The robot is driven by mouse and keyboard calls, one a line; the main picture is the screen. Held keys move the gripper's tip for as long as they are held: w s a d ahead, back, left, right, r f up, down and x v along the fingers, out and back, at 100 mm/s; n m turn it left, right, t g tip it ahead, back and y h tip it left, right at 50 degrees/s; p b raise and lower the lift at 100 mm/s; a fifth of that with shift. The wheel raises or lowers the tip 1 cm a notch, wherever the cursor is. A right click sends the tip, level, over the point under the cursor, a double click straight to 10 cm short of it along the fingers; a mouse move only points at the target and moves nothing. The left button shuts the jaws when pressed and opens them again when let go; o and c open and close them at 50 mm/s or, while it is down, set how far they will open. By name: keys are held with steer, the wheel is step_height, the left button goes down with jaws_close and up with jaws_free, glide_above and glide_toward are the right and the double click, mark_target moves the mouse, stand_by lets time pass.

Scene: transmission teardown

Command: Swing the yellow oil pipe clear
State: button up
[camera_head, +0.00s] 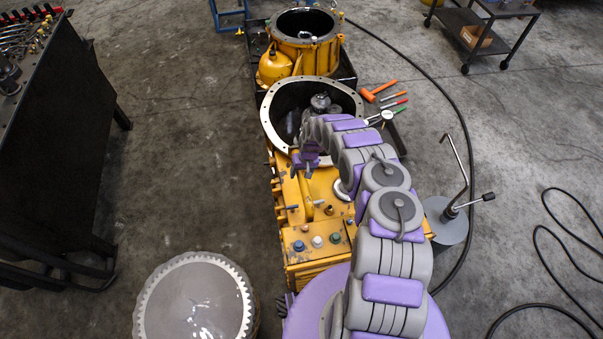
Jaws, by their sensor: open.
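The yellow oil pipe (306,196) runs along the top of the yellow transmission housing (297,265), on the left half of its upper face. My gripper (307,170) hangs from the end of my grey and purple arm, right at the far end of the pipe. Its jaws are small and partly hidden by the wrist, and I see nothing held in them. I cannot tell whether they touch the pipe. The housing's open round flange (269,118) lies just beyond the gripper, with grey parts inside.
A second yellow housing (309,36) stands at the back. An orange mallet (377,91) and several hand tools lie right of the flange. A black workbench (60,130) is on the left, a toothed disc (195,305) at front left, a grey canister (445,232) at right. Cables cross the floor.

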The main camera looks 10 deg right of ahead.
steer(key=shift+c, duration=0.2)
steer(key=shift+d, duration=0.2)
steer(key=c, duration=0.6)
steer(key=shift+a, duration=0.15)
jaws_close()
